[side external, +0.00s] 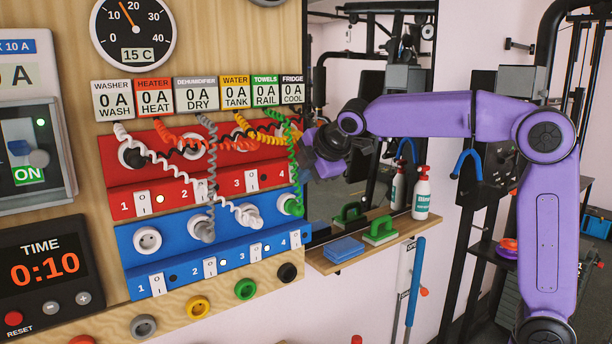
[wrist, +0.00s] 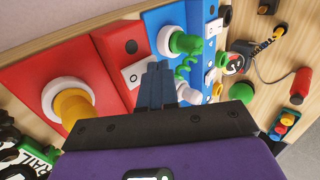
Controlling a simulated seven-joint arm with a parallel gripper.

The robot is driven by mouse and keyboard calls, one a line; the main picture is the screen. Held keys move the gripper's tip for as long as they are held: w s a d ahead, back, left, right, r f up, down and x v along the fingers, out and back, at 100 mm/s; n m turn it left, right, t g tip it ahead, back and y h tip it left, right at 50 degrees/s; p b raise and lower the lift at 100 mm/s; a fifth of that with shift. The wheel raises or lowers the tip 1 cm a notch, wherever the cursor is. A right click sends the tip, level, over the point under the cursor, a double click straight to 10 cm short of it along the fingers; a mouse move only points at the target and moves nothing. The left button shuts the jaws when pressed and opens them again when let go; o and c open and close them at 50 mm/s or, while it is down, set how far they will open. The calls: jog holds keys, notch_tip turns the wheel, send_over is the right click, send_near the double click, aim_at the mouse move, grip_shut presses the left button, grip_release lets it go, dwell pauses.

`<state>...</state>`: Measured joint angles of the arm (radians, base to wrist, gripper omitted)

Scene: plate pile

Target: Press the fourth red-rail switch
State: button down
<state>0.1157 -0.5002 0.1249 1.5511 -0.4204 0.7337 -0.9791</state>
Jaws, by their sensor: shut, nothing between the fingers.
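The red rail (side external: 125,184) carries numbered white rocker switches. Switch 1 (side external: 142,203), switch 2 (side external: 201,190) and switch 3 (side external: 252,180) show in the side view. The fourth, near the right end by the label 4, is mostly hidden there by the green cord and my gripper. In the wrist view a white switch (wrist: 131,76) with an O mark, apparently the fourth, sits beside a dark lamp (wrist: 131,46). My gripper (wrist: 158,68) is shut and empty, its fingertips close beside this switch; I cannot tell whether they touch it. It also shows in the side view (side external: 305,172).
The blue rail (side external: 130,262) with its own switches lies below the red one. Coiled cords, including a green one (side external: 296,150), hang across the rails. A yellow plug (wrist: 74,106) and a green plug (wrist: 185,43) stand out near my fingers. A shelf (side external: 375,245) stands right.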

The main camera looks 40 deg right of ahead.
jog(key=shift+w+f, duration=0.1)
jog(key=shift+w, duration=0.05)
dwell(0.4)
jog(key=shift+r, duration=0.9)
jog(key=s+f+v, duration=0.1)
jog(key=v, duration=1.2)
jog(key=shift+s+f, duration=0.35)
jog(key=shift+s, duration=0.05)
jog(key=shift+s+f, duration=0.15)
jog(key=shift+f, duration=0.55)
